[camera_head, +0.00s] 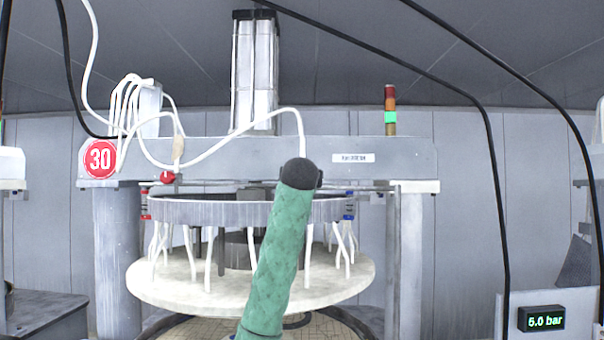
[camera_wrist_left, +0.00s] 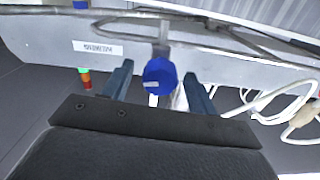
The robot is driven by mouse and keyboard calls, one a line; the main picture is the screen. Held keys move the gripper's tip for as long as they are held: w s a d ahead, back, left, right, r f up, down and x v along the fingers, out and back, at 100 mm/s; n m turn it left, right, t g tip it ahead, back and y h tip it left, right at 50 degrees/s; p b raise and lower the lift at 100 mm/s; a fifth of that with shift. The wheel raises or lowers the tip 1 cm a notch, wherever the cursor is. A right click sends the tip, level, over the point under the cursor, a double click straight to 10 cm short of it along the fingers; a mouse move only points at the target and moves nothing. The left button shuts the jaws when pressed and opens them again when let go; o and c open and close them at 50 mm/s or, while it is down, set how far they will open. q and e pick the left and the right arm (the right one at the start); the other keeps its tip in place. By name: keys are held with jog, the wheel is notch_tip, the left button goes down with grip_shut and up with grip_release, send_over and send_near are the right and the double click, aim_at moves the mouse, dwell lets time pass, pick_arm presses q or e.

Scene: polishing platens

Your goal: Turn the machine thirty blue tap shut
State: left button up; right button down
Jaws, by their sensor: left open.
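The blue tap (camera_wrist_left: 160,77) shows in the left wrist view as a round blue knob with a short white mark on its face. It sits on a grey stem from a thin pipe. My left gripper (camera_wrist_left: 157,70) is open, with one finger on each side of the tap. Gaps show beside the knob, and I cannot tell whether either finger touches it. In the head view the tap is not seen; my green-sleeved arm (camera_head: 275,255) covers that part of the machine (camera_head: 240,155), which bears a red 30 sign (camera_head: 100,158). My right gripper is not in view.
A red tap (camera_head: 168,178) hangs at the left under the beam. White hoses (camera_head: 220,150) loop over the machine, and black cables (camera_head: 495,190) hang at the right. A round pale platen (camera_head: 160,285) lies below. A display (camera_head: 541,319) reads 5.0 bar.

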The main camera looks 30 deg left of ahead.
pick_arm(q)
jog(key=shift+w+a+f, duration=0.2)
jog(key=shift+w+a, duration=0.1)
jog(key=shift+w, duration=0.05)
jog(key=shift+s+d, duration=0.1)
jog(key=c, duration=1)
